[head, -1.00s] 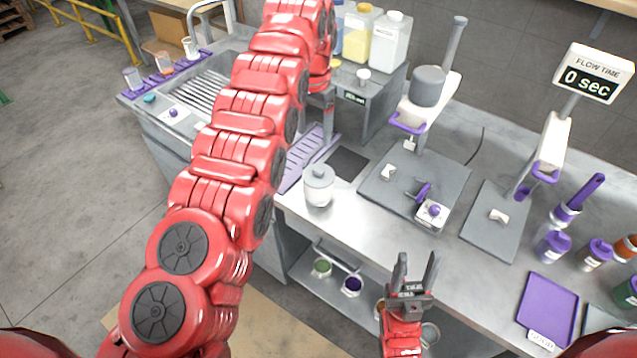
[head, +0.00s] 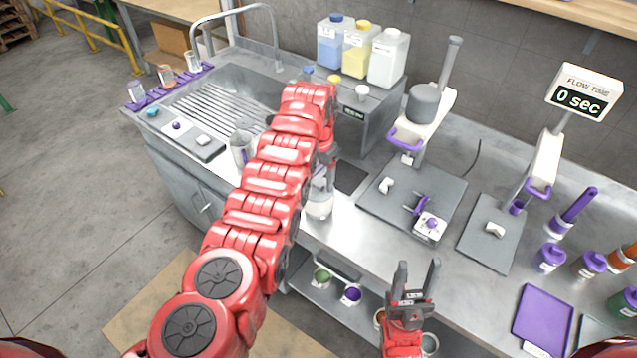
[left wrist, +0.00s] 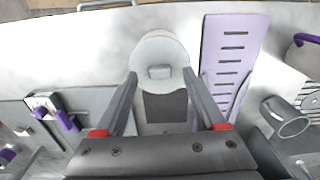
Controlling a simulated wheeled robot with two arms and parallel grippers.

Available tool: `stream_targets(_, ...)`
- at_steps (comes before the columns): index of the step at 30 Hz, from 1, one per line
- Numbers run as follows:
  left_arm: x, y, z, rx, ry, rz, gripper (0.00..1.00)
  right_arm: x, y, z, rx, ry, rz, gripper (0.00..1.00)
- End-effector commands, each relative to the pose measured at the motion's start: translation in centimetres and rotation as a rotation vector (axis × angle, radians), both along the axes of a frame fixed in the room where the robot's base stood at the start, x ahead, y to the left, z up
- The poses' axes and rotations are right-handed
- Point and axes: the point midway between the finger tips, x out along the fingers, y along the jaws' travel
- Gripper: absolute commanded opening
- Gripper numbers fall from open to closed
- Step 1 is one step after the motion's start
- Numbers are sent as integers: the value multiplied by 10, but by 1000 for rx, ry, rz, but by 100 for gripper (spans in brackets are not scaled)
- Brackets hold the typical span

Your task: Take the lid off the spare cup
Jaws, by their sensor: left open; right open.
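The white lidded cup (head: 319,205) stands on the steel counter near its front edge. My left arm hides part of it and most of its lid in the head view. The left wrist view shows the pale round lid (left wrist: 160,50) with its small knob (left wrist: 159,72) from above. My left gripper (left wrist: 160,76) is open, with its fingers on either side of the knob. I cannot tell whether they touch the lid. In the head view, my left gripper (head: 324,172) is over the cup, largely hidden. My right gripper (head: 416,281) is open and empty in front of the counter.
A grey box (head: 370,115) with bottles stands behind. A grey pad with a stand (head: 400,200) is to the right. The sink (head: 205,90) is at the left.

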Motion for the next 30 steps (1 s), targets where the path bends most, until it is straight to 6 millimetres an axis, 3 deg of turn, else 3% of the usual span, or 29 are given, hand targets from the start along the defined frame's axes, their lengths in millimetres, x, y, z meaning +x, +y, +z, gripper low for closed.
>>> stream_targets(11,-1,0,-12,0,1,0,72,0,0,3,0,0,0,50)
stream_targets(23,-1,0,-12,0,1,-1,2,0,0,3,0,0,0,50)
stream_targets(30,-1,0,-12,0,1,-1,0,0,0,3,0,0,0,50)
